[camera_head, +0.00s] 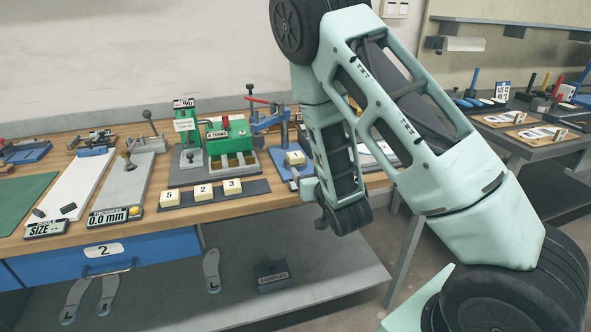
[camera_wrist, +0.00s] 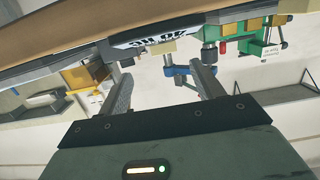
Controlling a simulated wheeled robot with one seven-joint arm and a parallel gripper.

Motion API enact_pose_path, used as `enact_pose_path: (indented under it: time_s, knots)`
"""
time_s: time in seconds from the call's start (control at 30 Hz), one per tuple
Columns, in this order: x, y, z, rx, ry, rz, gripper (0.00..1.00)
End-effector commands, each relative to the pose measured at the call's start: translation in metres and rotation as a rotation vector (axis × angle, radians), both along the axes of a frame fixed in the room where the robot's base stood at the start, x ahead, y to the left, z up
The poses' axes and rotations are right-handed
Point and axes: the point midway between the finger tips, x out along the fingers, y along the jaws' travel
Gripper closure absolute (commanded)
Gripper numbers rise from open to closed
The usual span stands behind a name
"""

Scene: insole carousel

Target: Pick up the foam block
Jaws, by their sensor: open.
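Cream foam blocks with number labels show in the head view. Blocks 5 (camera_head: 171,197), 2 (camera_head: 203,192) and 3 (camera_head: 233,186) sit in a row on a dark strip near the bench's front edge. Block 1 (camera_head: 295,158) stands farther right by the blue clamp stand, partly beside my arm. In the wrist view, which is turned over, a cream block (camera_wrist: 162,47) shows beyond my fingers, its number unreadable. My gripper (camera_wrist: 163,86) is open, with nothing between its fingers. In the head view my arm's end hangs close to block 1; the fingers are not clear there.
The wooden bench (camera_head: 130,232) holds a green machine (camera_head: 228,140), the blue clamp stand (camera_head: 280,135) and a grey gauge plate (camera_head: 122,190). A grey lower shelf (camera_head: 330,270) lies under it. A second bench (camera_head: 545,140) stands at the right, with floor between.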

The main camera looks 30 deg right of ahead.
Motion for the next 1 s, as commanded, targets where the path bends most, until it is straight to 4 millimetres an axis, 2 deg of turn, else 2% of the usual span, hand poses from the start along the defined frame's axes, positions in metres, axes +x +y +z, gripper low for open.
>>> enact_pose_path:
  time_s: [0.03,0.33,0.47,0.67,1.0]
  knots:
    - [0.003,-0.001,-0.006,0.001,-0.005,0.000,0.34]
    - [0.015,-0.005,-0.007,0.001,-0.005,0.000,0.34]
    - [0.031,-0.009,-0.003,0.000,-0.001,0.000,0.34]
    - [0.043,-0.012,-0.004,0.000,0.000,0.001,0.34]
    - [0.087,-0.018,-0.008,-0.001,0.000,0.000,0.34]
